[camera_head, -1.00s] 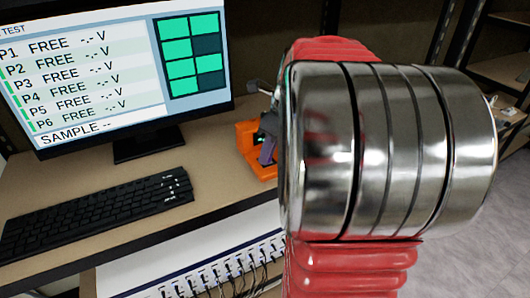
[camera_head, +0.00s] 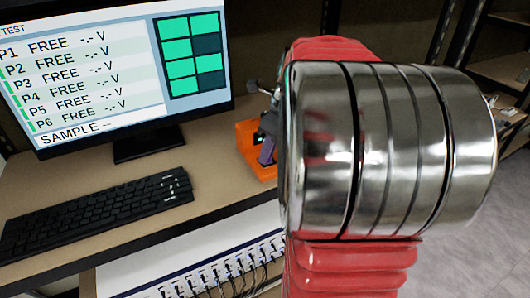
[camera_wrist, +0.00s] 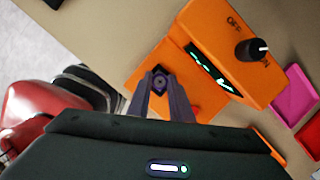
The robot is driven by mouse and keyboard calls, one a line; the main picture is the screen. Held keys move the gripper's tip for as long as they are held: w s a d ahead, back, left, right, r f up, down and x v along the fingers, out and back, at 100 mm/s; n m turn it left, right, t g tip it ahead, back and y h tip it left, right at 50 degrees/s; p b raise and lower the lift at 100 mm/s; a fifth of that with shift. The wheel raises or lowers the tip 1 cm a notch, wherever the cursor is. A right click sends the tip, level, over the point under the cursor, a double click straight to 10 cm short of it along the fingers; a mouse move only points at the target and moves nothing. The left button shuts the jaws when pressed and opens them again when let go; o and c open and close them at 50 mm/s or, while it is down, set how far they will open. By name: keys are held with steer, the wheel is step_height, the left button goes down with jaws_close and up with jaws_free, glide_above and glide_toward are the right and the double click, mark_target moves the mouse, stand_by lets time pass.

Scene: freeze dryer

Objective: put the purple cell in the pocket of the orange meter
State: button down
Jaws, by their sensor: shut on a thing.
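The orange meter (camera_wrist: 225,50) stands on the desk in the wrist view, with a lit display and a black knob beside OFF and ON marks. It also shows in the head view (camera_head: 247,140), partly hidden by my arm. My gripper (camera_wrist: 160,85) is shut on the purple cell (camera_wrist: 160,77), which I see nearly end-on as a dark purple tip between the fingertips. The fingertips are over the meter's lower orange part, next to the display.
A pink tray (camera_wrist: 296,94) and a red tray (camera_wrist: 313,135) lie right of the meter in the wrist view. In the head view, a monitor (camera_head: 125,143) and a black keyboard (camera_head: 95,215) stand on the desk (camera_head: 30,178) left of the meter. My arm blocks much of the right side.

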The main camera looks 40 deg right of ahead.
steer(key=shift+s+f, duration=0.25)
steer(key=shift+f, duration=0.5)
stand_by(1.5)
steer(key=shift+a+r, duration=0.1)
stand_by(0.8)
steer(key=c, duration=1.5)
jaws_free()
steer(key=shift+a, duration=0.1)
steer(key=shift+r, duration=0.1)
steer(key=shift+w+d+v, duration=0.1)
steer(key=shift+v, duration=1.4)
steer(key=shift+w+d+v, duration=0.15)
steer(key=shift+v, duration=1.3)
steer(key=shift+w+d+v, duration=0.1)
steer(key=shift+v, duration=1.4)
steer(key=shift+n, duration=0.3)
